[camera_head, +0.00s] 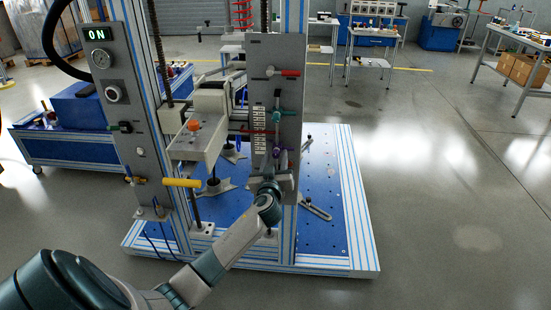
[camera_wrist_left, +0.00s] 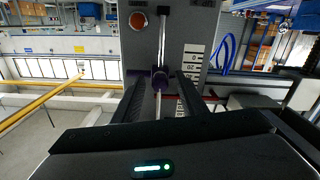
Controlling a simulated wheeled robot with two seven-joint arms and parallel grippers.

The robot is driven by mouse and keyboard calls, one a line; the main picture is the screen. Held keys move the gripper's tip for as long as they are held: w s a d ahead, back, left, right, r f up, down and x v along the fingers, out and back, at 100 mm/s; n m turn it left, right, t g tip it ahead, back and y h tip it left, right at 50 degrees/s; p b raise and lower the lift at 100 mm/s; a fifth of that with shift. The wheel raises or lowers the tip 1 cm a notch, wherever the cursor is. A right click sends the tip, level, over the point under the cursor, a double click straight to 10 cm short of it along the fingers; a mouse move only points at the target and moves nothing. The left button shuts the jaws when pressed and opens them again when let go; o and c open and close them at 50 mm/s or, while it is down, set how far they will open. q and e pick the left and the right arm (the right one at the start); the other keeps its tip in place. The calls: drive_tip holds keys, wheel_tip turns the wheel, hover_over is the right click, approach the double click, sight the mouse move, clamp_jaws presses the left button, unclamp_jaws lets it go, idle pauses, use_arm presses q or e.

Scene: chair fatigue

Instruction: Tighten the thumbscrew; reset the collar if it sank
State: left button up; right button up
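A purple collar (camera_head: 278,149) sits on a thin vertical rod at the front of the grey upright panel (camera_head: 286,53). In the left wrist view its purple knob, likely the thumbscrew (camera_wrist_left: 160,80), faces my gripper. My left gripper (camera_head: 273,168) reaches up to it from the front. In the wrist view the two dark fingers (camera_wrist_left: 160,90) stand apart, one on each side of the knob, with gaps visible. A teal collar (camera_head: 276,116) sits higher on the rod. A white scale (camera_head: 259,145) is beside the rod. The gripper partly hides the purple collar in the head view.
A control post (camera_head: 116,90) reading ON and a yellow handle (camera_head: 181,183) are at left. Open floor (camera_head: 450,200) is at right.

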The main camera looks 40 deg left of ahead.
use_arm(q)
clamp_jaws()
